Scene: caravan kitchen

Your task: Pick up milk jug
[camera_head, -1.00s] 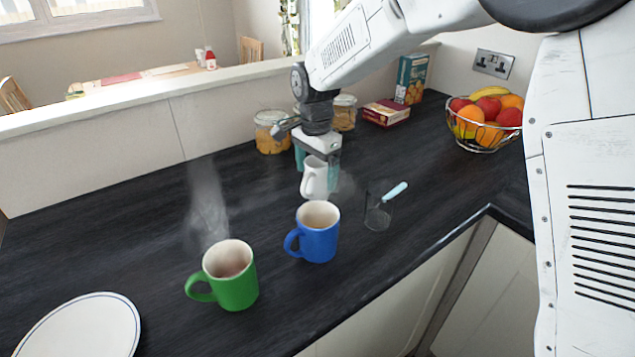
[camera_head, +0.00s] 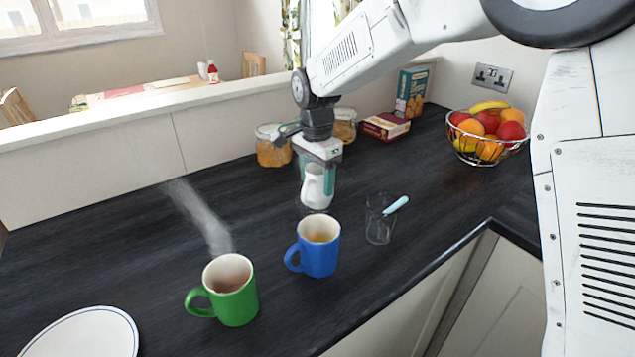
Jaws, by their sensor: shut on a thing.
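The white milk jug (camera_head: 313,190) is upright between the fingers of my gripper (camera_head: 318,184), behind the blue mug. My gripper points down and is shut on the jug, with a teal-lined finger on each side. Whether the jug's base touches the worktop is hard to tell.
A steaming green mug (camera_head: 231,290) and a blue mug (camera_head: 319,247) stand in front of the jug. A clear glass with a teal-handled utensil (camera_head: 396,205) is to the right. Jars (camera_head: 272,147), boxes (camera_head: 386,126) and a fruit basket (camera_head: 487,137) are behind.

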